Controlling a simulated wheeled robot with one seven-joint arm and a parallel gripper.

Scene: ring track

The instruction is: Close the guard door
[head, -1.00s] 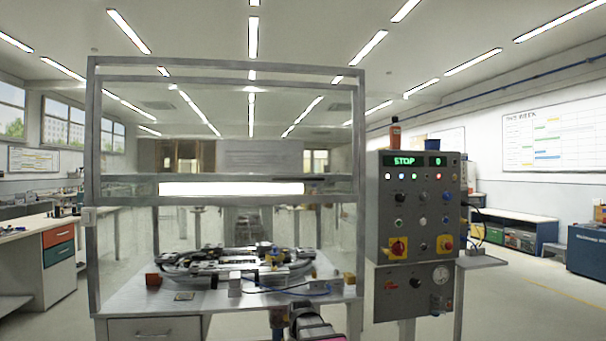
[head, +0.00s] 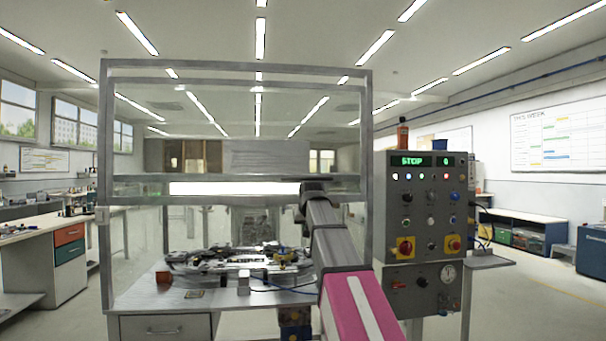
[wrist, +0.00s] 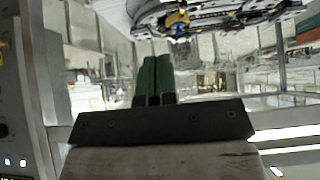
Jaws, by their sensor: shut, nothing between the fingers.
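The guard door (head: 240,188) is a clear panel in a grey metal frame on the front of the ring track cell. Its lower bar is raised well above the table, with an open gap under it. The ring track (head: 235,262) lies on the table inside and also shows in the wrist view (wrist: 215,14), which looks upside down. My gripper (wrist: 154,64) has two dark green fingers, closed together and empty. In the head view my arm reaches up to the right part of the lower bar, its end overlapping it; contact cannot be told. The fingers are hidden there.
A control panel (head: 425,215) with a green STOP display stands just right of the cell, close to my arm. The cell's table (head: 135,295) has a drawer under it. A workbench (head: 50,240) stands at left. Floor at right (head: 540,290) is open.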

